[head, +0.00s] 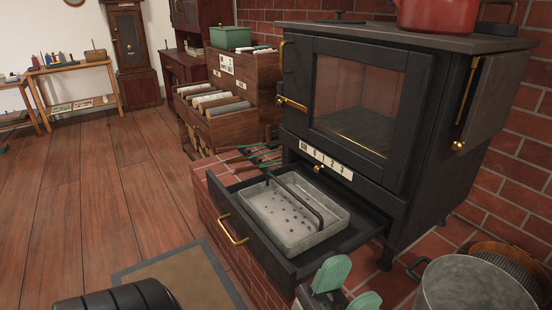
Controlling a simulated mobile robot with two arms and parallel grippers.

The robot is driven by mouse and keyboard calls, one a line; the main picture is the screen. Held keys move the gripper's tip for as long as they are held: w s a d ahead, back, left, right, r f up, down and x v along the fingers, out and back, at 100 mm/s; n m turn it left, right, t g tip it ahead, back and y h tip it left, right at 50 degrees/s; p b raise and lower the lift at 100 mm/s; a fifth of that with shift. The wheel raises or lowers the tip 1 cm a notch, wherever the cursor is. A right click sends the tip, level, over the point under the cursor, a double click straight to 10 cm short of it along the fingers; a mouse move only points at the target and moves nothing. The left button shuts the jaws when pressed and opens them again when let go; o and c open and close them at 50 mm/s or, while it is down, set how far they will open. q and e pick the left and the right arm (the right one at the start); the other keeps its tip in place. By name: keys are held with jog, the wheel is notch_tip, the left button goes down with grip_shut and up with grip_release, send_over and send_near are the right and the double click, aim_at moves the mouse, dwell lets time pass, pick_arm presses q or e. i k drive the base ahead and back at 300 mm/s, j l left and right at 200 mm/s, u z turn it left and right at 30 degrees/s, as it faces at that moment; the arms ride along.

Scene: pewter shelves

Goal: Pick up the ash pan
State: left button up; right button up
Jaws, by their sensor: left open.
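The ash pan (268,228) is a grey metal tray with holes in its floor and a black bar handle (293,198) arching over it lengthwise. It sits in the pulled-out black drawer (284,262) under the stove. My left gripper (349,287) shows at the bottom edge with green fingertips, to the right of and nearer than the drawer's front corner. It is open, its fingers apart with nothing visible between them, and it is clear of the pan. The rest of it is cut off by the frame. My right gripper is not in view.
The black stove (354,110) stands over the drawer, its glass door shut, with a red pot (438,14) on top. A metal bucket (474,284) stands at lower right. A brick hearth edge (208,192) borders the drawer. Wooden floor at left is mostly open.

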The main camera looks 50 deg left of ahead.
aim_at(296, 216)
jog(key=u, duration=1.45)
